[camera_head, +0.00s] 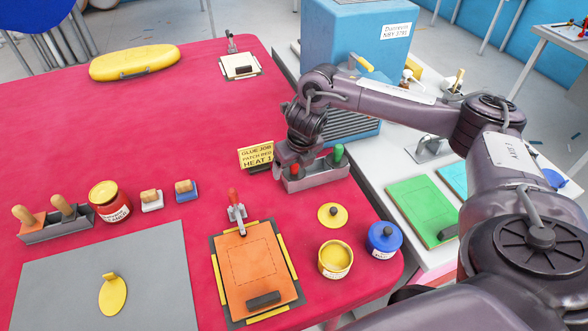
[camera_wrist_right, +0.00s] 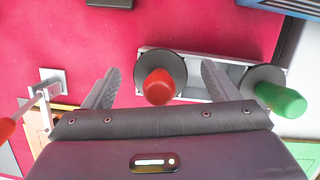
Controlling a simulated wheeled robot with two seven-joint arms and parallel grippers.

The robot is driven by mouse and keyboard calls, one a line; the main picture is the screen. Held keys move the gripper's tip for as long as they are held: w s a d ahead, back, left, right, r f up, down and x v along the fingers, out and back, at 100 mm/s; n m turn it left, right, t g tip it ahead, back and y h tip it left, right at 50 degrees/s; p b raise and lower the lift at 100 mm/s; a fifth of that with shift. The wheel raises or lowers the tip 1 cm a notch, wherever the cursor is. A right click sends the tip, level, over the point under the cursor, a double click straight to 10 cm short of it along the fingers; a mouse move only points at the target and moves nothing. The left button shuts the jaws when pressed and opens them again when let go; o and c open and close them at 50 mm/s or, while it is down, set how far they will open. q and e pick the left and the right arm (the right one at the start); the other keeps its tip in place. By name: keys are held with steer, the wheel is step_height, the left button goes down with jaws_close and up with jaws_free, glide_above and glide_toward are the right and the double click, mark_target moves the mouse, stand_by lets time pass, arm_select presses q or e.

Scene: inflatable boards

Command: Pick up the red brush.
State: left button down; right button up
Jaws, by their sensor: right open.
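The red brush (camera_wrist_right: 159,87) stands handle up in a grey metal holder (camera_wrist_right: 205,62), and a dark round disc shows around its handle. A green-handled brush (camera_wrist_right: 281,100) stands at the right end of the same holder. My right gripper (camera_wrist_right: 159,72) is open, with one finger to each side of the red handle in the wrist view. The fingers look apart from the handle. In the head view the right gripper (camera_head: 295,162) is over the left end of the holder (camera_head: 322,176) and mostly hides the red brush. The left gripper is out of view.
A yellow sign (camera_head: 256,156) stands just left of the holder. A toggle clamp (camera_head: 237,213) with a red handle and an orange board (camera_head: 255,268) lie nearer. A yellow tin (camera_head: 335,261) and a blue tin (camera_head: 383,241) stand at front right.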

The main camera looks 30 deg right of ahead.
steer(key=c, duration=1.1)
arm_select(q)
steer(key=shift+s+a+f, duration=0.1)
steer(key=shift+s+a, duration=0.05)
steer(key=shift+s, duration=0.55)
arm_select(e)
steer(key=shift+o, duration=0.2)
steer(key=shift+r, duration=0.1)
